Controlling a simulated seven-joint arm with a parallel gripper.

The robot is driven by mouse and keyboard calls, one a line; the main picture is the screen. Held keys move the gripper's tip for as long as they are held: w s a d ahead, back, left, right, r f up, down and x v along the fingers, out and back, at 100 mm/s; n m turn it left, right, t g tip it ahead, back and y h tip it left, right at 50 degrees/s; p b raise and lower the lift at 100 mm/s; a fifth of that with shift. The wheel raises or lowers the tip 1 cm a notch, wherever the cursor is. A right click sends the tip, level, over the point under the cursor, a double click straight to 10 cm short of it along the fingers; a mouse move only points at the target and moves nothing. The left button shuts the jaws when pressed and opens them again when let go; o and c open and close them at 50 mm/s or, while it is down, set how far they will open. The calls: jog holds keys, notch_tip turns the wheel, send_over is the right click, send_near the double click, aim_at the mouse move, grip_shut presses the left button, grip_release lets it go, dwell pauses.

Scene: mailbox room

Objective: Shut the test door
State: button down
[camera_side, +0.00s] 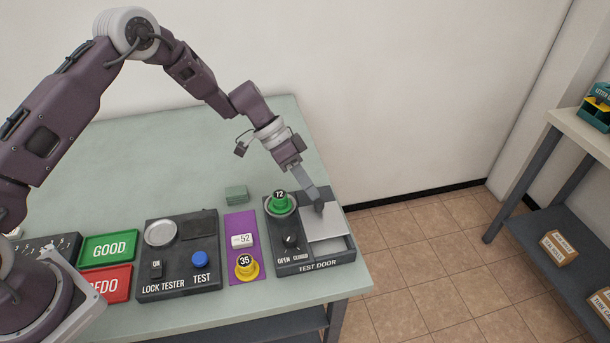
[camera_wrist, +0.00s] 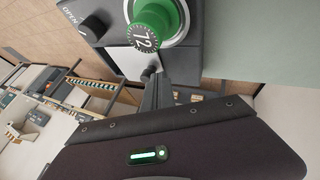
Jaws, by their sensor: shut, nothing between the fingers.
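The test door unit (camera_side: 315,266) is a dark box at the right end of the table, labelled TEST DOOR. Its pale flat door panel (camera_side: 325,224) lies at the right of the unit, with a recessed strip showing along the front; it also shows in the wrist view (camera_wrist: 128,62). A green lock marked 72 (camera_side: 281,203) sits in the round socket, large in the wrist view (camera_wrist: 158,22). A black knob (camera_side: 290,241) stands by the words OPEN and CLOSED; its exact setting is unclear. My gripper (camera_side: 318,207) is shut and empty, tips at the door panel; contact is unclear.
A purple mat (camera_side: 239,218) holds a yellow lock marked 35 (camera_side: 246,267) and a white tag (camera_side: 242,240). The lock tester (camera_side: 180,285), green GOOD tray (camera_side: 108,248) and red REDO tray (camera_side: 105,284) lie left. The table's right edge is close.

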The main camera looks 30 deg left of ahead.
aim_at(327, 222)
jog(key=s+d, duration=0.3)
jog(key=shift+s+d, duration=0.2)
jog(key=shift+s, duration=0.1)
jog(key=w+a, duration=0.1)
jog(key=a, duration=0.1)
jog(key=w+a+r, duration=0.1)
jog(key=w+a, duration=0.1)
jog(key=shift+a+r, duration=0.1)
jog(key=shift+a, duration=0.1)
jog(key=v, duration=0.9)
jog(key=s+r+n+t+y, duration=0.15)
jog(key=s+r+y, duration=0.25)
jog(key=s+r, duration=1)
jog(key=s+a+r+n+t+y, duration=0.1)
jog(key=s+a+r+n+t, duration=0.1)
jog(key=s, duration=0.8)
jog(key=s+a+r+n+t+y, duration=0.1)
jog(key=s+a+n, duration=0.3)
jog(key=s, duration=0.5)
jog(key=shift+s+r+n+t+y, duration=0.35)
jog(key=shift+r+n+y, duration=0.1)
jog(key=shift+r+y, duration=0.2)
